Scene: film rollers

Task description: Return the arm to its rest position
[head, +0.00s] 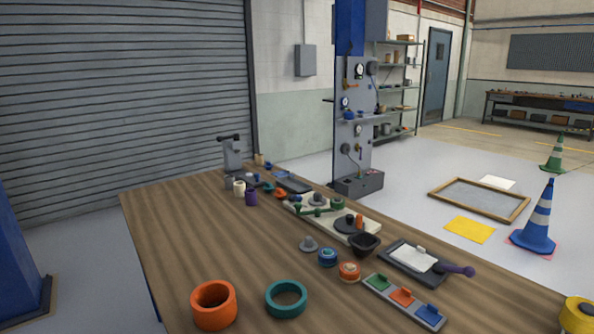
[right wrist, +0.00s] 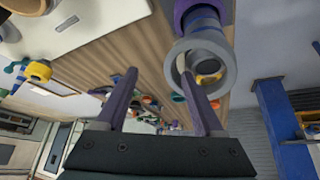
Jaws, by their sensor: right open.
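My right gripper (right wrist: 160,72) shows in the right wrist view with its two dark purple fingers spread apart. It is open, and nothing sits between the fingertips. A grey ring-shaped part (right wrist: 205,68) with a blue and purple body shows beside the right-hand finger; I cannot tell whether it touches. The wooden table (head: 180,240) spans the head view, and its wood also shows behind the fingers in the right wrist view (right wrist: 155,55). Neither gripper shows in the head view, and my left gripper is in neither view.
An orange ring (head: 213,308) and a teal ring (head: 286,299) stand at the table's near edge. Small parts, a black cup (head: 364,245) and a three-colour tray (head: 385,290) line the right side. The table's left half is mostly bare. A blue cone (head: 537,222) stands on the floor.

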